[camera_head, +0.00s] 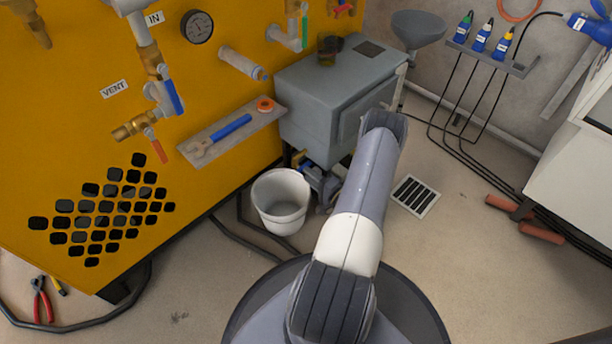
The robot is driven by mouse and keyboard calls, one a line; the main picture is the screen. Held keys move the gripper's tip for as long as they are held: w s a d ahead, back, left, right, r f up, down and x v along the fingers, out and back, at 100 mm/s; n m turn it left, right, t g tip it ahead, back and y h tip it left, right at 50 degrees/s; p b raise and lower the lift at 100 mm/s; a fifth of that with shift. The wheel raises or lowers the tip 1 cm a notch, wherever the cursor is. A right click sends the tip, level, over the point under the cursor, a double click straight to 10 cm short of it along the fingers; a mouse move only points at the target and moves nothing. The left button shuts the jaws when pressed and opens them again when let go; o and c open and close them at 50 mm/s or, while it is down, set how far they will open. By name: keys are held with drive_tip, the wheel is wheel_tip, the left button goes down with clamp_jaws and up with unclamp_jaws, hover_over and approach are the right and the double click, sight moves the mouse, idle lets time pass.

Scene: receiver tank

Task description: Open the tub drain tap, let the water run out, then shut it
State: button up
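The grey tub (306,113), a boxy tank with a lid, stands against the yellow cabinet in the middle of the view. Low under its front left corner is a small fitting with blue and brass-coloured parts (301,162). It looks like the drain tap, but its handle position is too small to read. A pale bucket (281,223) stands on the floor just left of and below it. My arm rises from the bottom and covers the tub's lower right. Grey parts beside the fitting look like my gripper (322,184); its fingers cannot be made out.
The yellow cabinet (60,120) carries a shelf (215,135) with a wrench and tape. A funnel (418,28) stands behind the tub. A floor drain grate (415,196) lies right of my arm. Hoses and cables cross the floor; pliers (42,300) lie front left.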

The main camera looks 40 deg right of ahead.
drive_tip(key=shift+w+a, duration=0.1)
drive_tip(key=shift+w, duration=0.95)
drive_tip(key=shift+c, duration=0.5)
clamp_jaws()
